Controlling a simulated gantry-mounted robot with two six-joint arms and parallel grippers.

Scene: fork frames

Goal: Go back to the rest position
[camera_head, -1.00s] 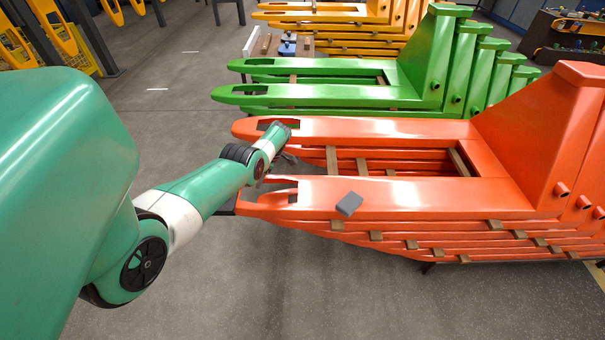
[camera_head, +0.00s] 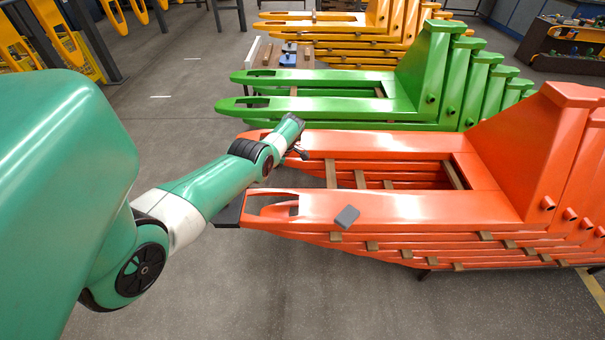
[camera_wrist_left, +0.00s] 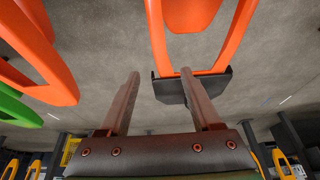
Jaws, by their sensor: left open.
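My left arm (camera_head: 185,205), green and white, reaches in from the left over the tips of the stacked orange fork frames (camera_head: 400,205). My left gripper (camera_head: 299,152) hangs at its end near the far orange fork's tip, small and partly hidden by the wrist. In the left wrist view the two brown fingers (camera_wrist_left: 161,76) stand apart with nothing between them. Orange fork tips (camera_wrist_left: 190,45) show beyond them, with a dark plate (camera_wrist_left: 205,88) at one tip. My right gripper is not in view.
A grey block (camera_head: 346,217) lies on the near orange fork. A dark plate (camera_head: 230,212) juts from that fork's tip, close to my forearm. Green frames (camera_head: 340,105) and yellow frames (camera_head: 345,35) stand behind. The grey floor (camera_head: 300,290) in front is clear.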

